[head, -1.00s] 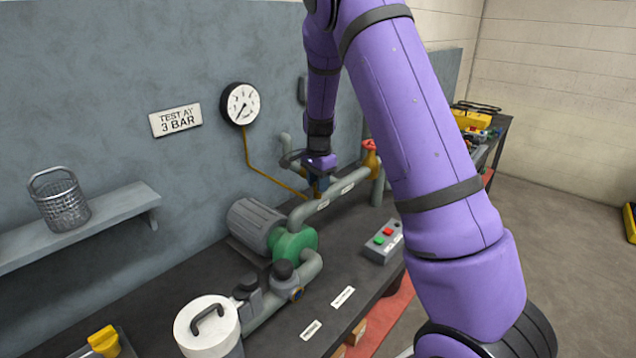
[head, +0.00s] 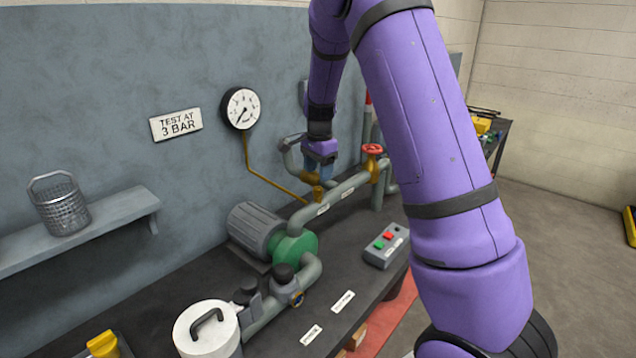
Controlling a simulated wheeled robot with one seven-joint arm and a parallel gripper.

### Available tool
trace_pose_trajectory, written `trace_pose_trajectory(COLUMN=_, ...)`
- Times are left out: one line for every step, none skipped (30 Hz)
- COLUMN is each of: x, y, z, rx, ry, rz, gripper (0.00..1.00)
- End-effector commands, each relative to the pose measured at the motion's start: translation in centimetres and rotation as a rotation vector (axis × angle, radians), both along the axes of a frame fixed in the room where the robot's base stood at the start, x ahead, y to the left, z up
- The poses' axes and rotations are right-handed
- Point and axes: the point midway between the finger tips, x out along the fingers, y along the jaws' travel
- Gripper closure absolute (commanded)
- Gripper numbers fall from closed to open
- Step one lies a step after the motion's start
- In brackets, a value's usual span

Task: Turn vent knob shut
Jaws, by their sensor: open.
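My gripper (head: 317,173), with a purple body and bluish fingers, points down above the grey pipe at the back of the bench. A small brass fitting (head: 311,180) with a knob-like top shows at the fingertips; it looks like the vent knob. The fingers are open and partly cover it. I cannot tell whether they touch it, nor how far the knob is turned.
A red valve wheel (head: 372,149) stands on the pipe just right of the gripper. A pressure gauge (head: 240,108) hangs on the wall. A green and grey pump (head: 295,246), a button box (head: 387,245) and a white lidded pot (head: 207,330) stand on the bench.

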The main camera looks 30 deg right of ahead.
Motion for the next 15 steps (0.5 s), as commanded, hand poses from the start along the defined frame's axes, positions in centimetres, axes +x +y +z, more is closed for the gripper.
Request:
trace_pose_trajectory(x=0.0, y=0.1, z=1.1, rx=0.000, ry=-0.002, rz=0.001, gripper=0.43)
trace_pose_trajectory(x=0.0, y=0.1, z=1.6, rx=0.000, ry=-0.003, rz=0.001, gripper=0.43)
trace_pose_trajectory(x=0.0, y=0.1, z=2.3, rx=0.000, ry=-0.003, rz=0.001, gripper=0.43)
trace_pose_trajectory(x=0.0, y=0.0, z=2.7, rx=0.000, ry=-0.002, rz=0.001, gripper=0.43)
trace_pose_trajectory(x=0.0, y=0.0, z=3.2, rx=0.000, ry=-0.002, rz=0.001, gripper=0.43)
trace_pose_trajectory(x=0.0, y=0.0, z=3.7, rx=0.000, ry=-0.002, rz=0.001, gripper=0.43)
trace_pose_trajectory(x=-0.1, y=0.0, z=4.0, rx=0.000, ry=-0.002, rz=0.001, gripper=0.43)
trace_pose_trajectory(x=-0.1, y=0.0, z=4.3, rx=0.000, ry=-0.002, rz=0.000, gripper=0.43)
trace_pose_trajectory(x=-0.1, y=0.0, z=4.6, rx=0.000, ry=-0.001, rz=-0.001, gripper=0.43)
trace_pose_trajectory(x=-0.1, y=0.0, z=4.8, rx=0.000, ry=-0.001, rz=-0.001, gripper=0.43)
trace_pose_trajectory(x=-0.1, y=0.0, z=5.0, rx=0.000, ry=0.000, rz=-0.001, gripper=0.43)
trace_pose_trajectory(x=-0.2, y=0.0, z=5.2, rx=0.001, ry=0.000, rz=-0.001, gripper=0.43)
trace_pose_trajectory(x=-0.2, y=0.0, z=5.2, rx=0.001, ry=0.001, rz=-0.001, gripper=0.43)
trace_pose_trajectory(x=-0.2, y=0.0, z=5.3, rx=0.001, ry=0.001, rz=-0.001, gripper=0.43)
trace_pose_trajectory(x=-0.2, y=0.0, z=5.4, rx=0.001, ry=0.001, rz=-0.001, gripper=0.43)
